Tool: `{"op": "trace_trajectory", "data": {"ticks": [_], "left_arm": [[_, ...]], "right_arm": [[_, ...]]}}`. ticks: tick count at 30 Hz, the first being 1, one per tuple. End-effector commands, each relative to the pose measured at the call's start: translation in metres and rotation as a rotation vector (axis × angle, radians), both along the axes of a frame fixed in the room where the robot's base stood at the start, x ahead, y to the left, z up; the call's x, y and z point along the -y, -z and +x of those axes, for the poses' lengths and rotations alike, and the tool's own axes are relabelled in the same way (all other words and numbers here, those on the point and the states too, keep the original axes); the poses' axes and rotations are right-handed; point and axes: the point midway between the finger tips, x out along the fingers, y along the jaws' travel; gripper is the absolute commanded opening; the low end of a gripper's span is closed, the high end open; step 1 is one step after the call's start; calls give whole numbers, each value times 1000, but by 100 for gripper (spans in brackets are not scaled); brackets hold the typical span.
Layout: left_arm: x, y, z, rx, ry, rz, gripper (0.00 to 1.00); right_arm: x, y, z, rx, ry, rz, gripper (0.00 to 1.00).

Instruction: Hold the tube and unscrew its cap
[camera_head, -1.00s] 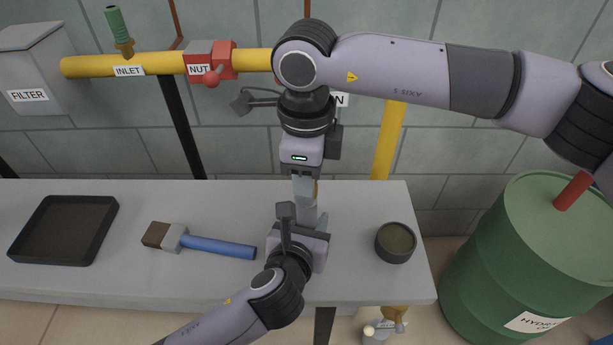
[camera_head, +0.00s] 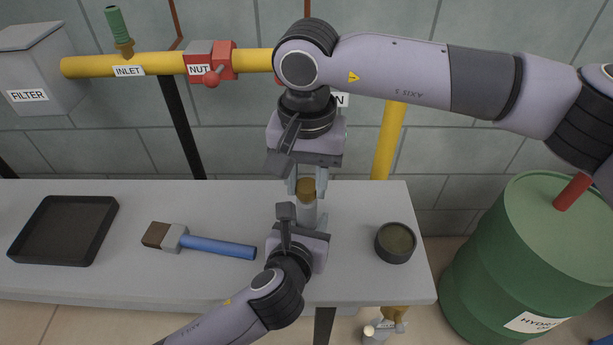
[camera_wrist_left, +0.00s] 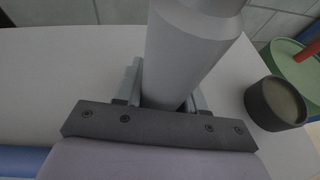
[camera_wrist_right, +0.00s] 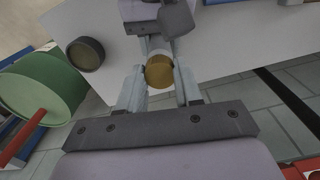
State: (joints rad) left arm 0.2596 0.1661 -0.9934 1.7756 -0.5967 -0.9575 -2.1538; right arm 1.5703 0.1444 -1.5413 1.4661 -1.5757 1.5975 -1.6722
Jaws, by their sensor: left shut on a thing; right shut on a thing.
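The tube (camera_head: 307,214) is a pale grey cylinder standing upright above the table, with a brass-brown cap (camera_head: 307,189) on top. My left gripper (camera_head: 304,224) is shut on the tube's body from the front; the tube also fills the middle of the left wrist view (camera_wrist_left: 188,55). My right gripper (camera_head: 307,186) comes down from above and is shut on the cap, one finger on each side. In the right wrist view the cap (camera_wrist_right: 159,71) sits between the fingertips. The tube's lower end is hidden behind my left gripper.
A round dark dish (camera_head: 396,243) stands right of the tube. A blue-handled brush or hammer (camera_head: 212,243) and a black tray (camera_head: 62,231) lie to the left on the table (camera_head: 160,205). A green drum (camera_head: 500,270) stands right of the table; a yellow pipe (camera_head: 160,64) runs behind.

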Motion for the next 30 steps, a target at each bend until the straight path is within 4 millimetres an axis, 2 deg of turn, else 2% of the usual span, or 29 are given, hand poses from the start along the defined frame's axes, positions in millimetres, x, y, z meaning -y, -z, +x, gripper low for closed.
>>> {"op": "trace_trajectory", "data": {"ticks": [1,12,18,30], "left_arm": [[-2,11,-3,-23,-3,9,0],[-2,11,-3,-24,-4,8,0],[-2,11,-3,-24,-5,8,0],[-2,11,-3,-24,-5,8,0]], "right_arm": [[-1,1,-3,-9,-79,0,0],[0,1,-3,-9,-662,1,0],[0,1,-2,-8,-903,0,0],[0,1,-3,-9,-937,0,0]]}}
